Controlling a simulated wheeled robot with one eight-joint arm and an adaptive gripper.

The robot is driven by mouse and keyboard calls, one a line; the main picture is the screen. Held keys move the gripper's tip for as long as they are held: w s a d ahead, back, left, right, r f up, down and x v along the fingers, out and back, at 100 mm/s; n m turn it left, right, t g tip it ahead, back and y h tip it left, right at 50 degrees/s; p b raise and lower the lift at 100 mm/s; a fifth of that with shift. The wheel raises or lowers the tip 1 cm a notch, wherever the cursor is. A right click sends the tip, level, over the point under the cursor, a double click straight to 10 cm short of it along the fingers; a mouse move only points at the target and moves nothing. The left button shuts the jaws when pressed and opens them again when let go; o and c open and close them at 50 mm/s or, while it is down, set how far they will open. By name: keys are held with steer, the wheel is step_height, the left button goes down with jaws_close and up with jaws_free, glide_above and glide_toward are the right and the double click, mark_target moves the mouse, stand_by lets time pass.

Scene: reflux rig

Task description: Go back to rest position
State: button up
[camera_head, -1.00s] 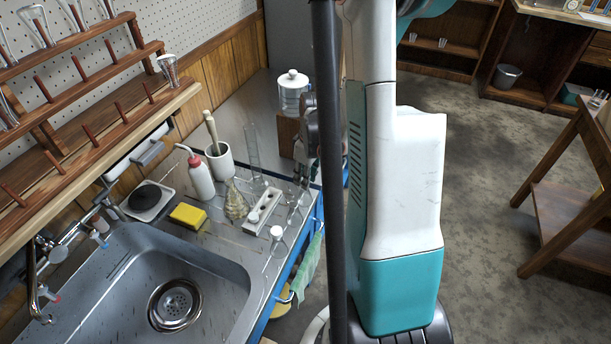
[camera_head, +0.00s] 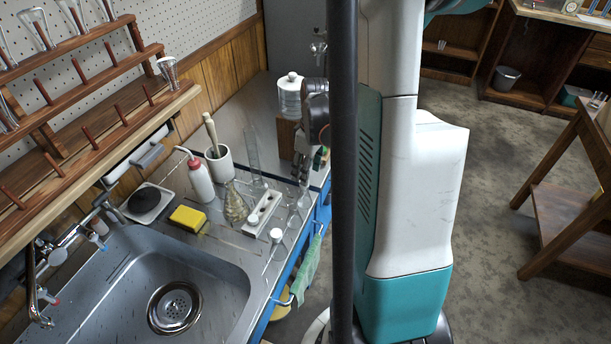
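My gripper (camera_head: 304,168) is small in the head view. It hangs pointing down at the right end of the steel counter (camera_head: 228,118), beside the wooden block under a lidded glass jar (camera_head: 291,96). My dark pole and white-and-teal arm stand just right of it and cover part of it. Its fingers are too small and too hidden to show whether they are open or shut, or whether anything is between them. A white rack (camera_head: 263,212) and a tall glass cylinder (camera_head: 253,155) stand left of the gripper.
The counter also holds a red-capped wash bottle (camera_head: 200,184), a mortar (camera_head: 219,165), a flask (camera_head: 236,205) and a yellow sponge (camera_head: 187,217). A sink (camera_head: 215,275) lies at the front left. The floor (camera_head: 490,200) at right is open up to a wooden table (camera_head: 565,210).

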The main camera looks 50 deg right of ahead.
step_height(320, 180, up, 8)
steer(key=s, duration=0.1)
steer(key=shift+f, duration=0.15)
steer(key=shift+d, duration=0.1)
